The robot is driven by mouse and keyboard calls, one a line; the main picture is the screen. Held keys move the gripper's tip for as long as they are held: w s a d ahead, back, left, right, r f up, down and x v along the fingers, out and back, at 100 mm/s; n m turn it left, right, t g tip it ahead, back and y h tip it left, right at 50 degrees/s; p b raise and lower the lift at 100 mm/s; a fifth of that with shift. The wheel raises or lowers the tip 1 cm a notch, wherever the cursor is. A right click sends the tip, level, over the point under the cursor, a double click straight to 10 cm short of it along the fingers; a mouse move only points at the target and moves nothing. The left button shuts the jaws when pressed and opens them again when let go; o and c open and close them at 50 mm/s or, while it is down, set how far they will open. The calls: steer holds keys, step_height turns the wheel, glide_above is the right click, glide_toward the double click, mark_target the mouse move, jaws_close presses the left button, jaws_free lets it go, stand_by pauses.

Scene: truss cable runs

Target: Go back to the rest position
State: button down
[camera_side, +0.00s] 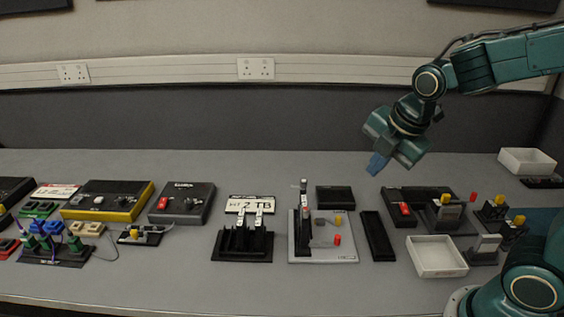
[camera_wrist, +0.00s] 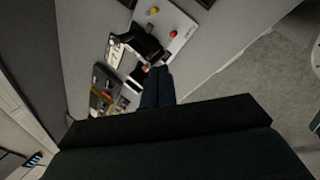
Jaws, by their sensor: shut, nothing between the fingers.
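My gripper (camera_side: 377,165) hangs in the air above the back right of the table, its blue fingers tilted down and to the left. Its fingers are together with nothing between them. In the wrist view the closed fingers (camera_wrist: 157,86) show as a dark block, with the table beyond them. No held object is seen in either view.
Below my gripper are a black unit with a red switch (camera_side: 404,209) and a white tray (camera_side: 437,257). A grey board (camera_side: 345,250) with red and yellow pegs lies left of them. Several devices spread to the far left. The air left of my gripper is free.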

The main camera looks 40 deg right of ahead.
steer(key=s+a+r+m, duration=0.1)
steer(key=s+r+m, duration=0.1)
steer(key=s+m, duration=0.4)
steer(key=s+a+r+m+t+y, duration=0.1)
steer(key=s+m, duration=0.5)
steer(key=m, duration=0.6)
steer(key=shift+s+a+r, duration=0.2)
steer(key=shift+a+r, duration=0.1)
steer(key=shift+r, duration=0.1)
